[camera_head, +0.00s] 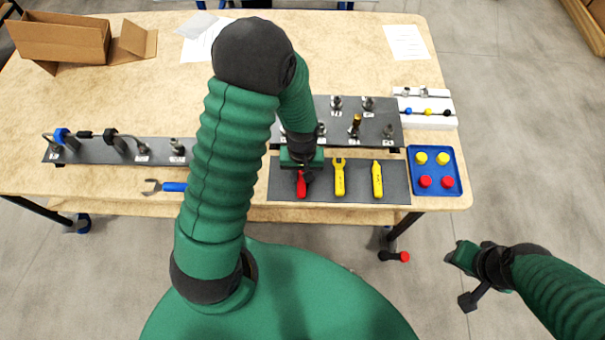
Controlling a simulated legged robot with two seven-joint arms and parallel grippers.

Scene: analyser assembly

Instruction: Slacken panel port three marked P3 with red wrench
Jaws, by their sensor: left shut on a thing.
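My left gripper (303,170) reaches down over the grey tool mat (255,186) and is shut on the red wrench (301,188), which lies at the mat's left part. The wrench's upper end is hidden by the gripper. The dark panel (352,112) with several metal ports stands just behind the mat. Its port labels are too small to read for sure, so I cannot tell which is P3. My left arm covers the panel's left part.
A yellow wrench (339,178) and a yellow tool (377,180) lie on the mat. A blue tray (457,188) with red and yellow caps is at right. A blue wrench (172,187) lies left of my arm. A second dark panel (95,153) stands at left. A red-ended thing (404,257) is on the floor.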

